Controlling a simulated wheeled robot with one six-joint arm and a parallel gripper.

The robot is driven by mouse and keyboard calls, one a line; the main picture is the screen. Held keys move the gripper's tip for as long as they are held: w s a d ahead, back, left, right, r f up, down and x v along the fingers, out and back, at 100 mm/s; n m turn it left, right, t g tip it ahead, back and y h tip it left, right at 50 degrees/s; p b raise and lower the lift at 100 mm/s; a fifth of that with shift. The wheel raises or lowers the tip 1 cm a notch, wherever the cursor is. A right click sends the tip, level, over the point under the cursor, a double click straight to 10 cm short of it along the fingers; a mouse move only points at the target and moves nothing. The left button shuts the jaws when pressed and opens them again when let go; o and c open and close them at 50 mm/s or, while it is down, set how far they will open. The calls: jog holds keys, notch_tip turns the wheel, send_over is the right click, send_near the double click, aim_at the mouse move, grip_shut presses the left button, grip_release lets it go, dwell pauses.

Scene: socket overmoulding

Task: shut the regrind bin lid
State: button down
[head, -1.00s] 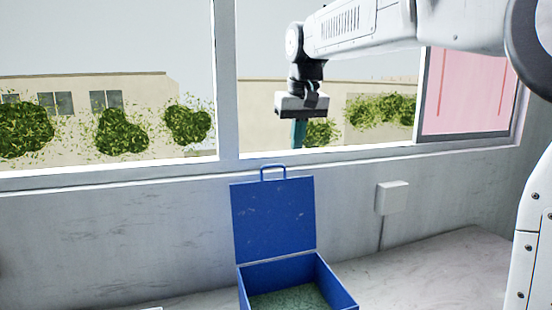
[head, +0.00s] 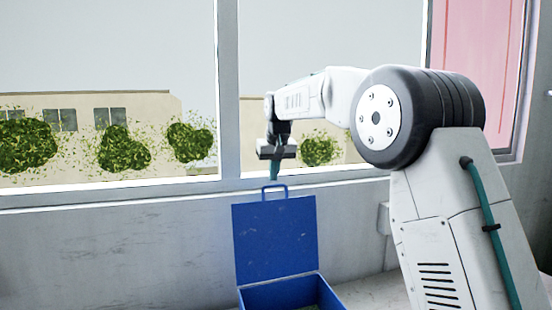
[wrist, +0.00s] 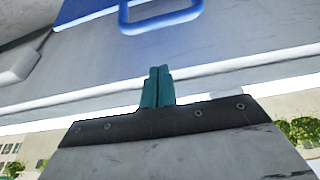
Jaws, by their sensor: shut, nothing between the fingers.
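The regrind bin (head: 290,294) is a blue box, cut off by the bottom edge in the head view. A little green regrind shows inside it. Its blue lid (head: 275,240) stands open and upright at the back, with a blue loop handle (head: 275,191) on its top edge. My gripper (head: 274,179) is shut and empty, pointing down just above the handle in the head view. In the wrist view its teal fingers (wrist: 158,88) are together, apart from the handle (wrist: 160,17), which shows at the top with part of the lid (wrist: 82,10).
A window with a white sill (head: 120,192) runs along the wall behind the bin. A small white wall box (wrist: 16,62) shows at the left in the wrist view. The wall left of the bin is clear.

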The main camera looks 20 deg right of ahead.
jog(key=shift+s+f, duration=0.15)
jog(key=shift+s, duration=0.85)
jog(key=shift+s+f, duration=0.15)
jog(key=shift+s, duration=0.8)
